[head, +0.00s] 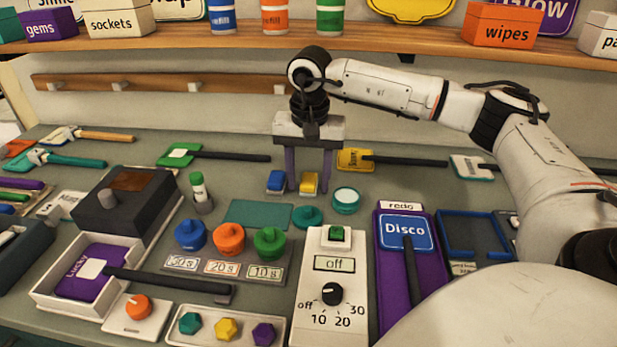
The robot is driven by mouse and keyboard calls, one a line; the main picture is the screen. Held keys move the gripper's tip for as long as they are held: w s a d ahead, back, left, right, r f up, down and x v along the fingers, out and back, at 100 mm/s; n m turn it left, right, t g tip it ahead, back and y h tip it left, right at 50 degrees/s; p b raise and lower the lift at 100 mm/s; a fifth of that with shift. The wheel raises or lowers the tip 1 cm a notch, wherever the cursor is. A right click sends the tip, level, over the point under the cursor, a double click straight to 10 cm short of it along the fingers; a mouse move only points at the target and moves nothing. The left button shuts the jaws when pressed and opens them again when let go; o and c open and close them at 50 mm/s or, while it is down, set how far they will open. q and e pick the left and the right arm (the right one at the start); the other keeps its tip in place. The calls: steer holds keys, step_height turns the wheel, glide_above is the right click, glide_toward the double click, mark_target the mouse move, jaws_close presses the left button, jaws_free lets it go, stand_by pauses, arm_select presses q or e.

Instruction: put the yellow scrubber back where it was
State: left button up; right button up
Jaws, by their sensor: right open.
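My right gripper (308,189) points straight down over the yellow block. Its two purple fingers are apart, one on each side of the block, and the left finger is in the narrow space between the two blocks. I cannot tell whether either finger touches the yellow block. My left gripper is not in view.
An empty teal mat (257,214) lies in front of the blocks. Teal round tins (346,200), a green-capped bottle (199,190) and coloured knobs (229,238) stand around. A timer box (331,275) is in front. Paddle signs (356,160) lie behind, below a shelf (200,42).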

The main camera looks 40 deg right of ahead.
mark_target(309, 185)
step_height(309, 185, up, 12)
steer(key=s, duration=0.1)
steer(key=shift+a, duration=0.4)
